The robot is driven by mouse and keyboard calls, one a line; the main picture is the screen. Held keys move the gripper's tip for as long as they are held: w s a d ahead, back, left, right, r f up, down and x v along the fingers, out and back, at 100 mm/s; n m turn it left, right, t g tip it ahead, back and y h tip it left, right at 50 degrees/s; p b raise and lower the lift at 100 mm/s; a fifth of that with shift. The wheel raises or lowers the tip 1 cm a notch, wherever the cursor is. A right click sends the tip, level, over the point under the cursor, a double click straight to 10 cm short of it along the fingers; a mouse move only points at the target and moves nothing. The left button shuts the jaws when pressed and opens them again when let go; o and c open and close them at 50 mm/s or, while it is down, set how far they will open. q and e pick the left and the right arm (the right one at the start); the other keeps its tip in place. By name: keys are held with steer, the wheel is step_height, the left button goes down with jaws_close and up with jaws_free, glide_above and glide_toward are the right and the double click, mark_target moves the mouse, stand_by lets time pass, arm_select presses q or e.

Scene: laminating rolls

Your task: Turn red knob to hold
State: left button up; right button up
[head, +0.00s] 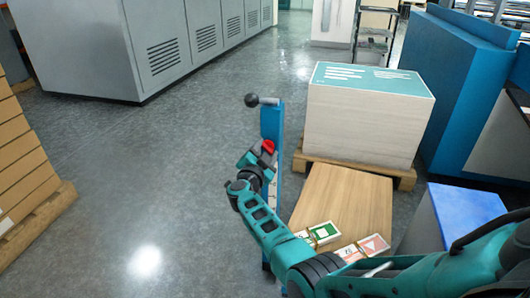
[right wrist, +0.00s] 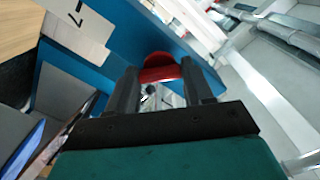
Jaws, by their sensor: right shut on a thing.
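The red knob (head: 268,146) sits on the side of a narrow blue post (head: 271,120) in the head view. In the right wrist view the red knob (right wrist: 158,67) shows between the finger ends, in front of the blue post (right wrist: 115,45). My right gripper (head: 262,156) reaches up to the post and is shut on the knob. In the right wrist view its two dark fingers (right wrist: 160,88) stand on either side of the knob. The knob's pointer and any hold marking near it cannot be made out. My left gripper is not in view.
A lever with a black ball (head: 251,100) sticks out left from the post top. A large white stack (head: 362,125) stands behind.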

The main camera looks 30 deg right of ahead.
steer(key=m+b, duration=0.1)
steer(key=m, duration=0.3)
steer(key=shift+a+f+m, duration=0.1)
steer(key=shift+f+m, duration=0.05)
steer(key=shift+m, duration=0.15)
steer(key=shift+m+b, duration=0.45)
steer(key=shift+m, duration=0.45)
steer(key=shift+m+b, duration=0.45)
steer(key=shift+m, duration=0.75)
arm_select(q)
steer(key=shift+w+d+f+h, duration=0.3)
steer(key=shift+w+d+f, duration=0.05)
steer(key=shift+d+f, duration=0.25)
arm_select(e)
steer(key=shift+m, duration=0.5)
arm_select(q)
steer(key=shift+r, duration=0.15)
arm_select(e)
steer(key=o, duration=1)
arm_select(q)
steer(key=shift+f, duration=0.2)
arm_select(e)
steer(key=shift+o, duration=0.2)
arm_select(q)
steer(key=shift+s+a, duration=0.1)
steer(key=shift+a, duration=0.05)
arm_select(e)
steer(key=shift+s, duration=0.15)
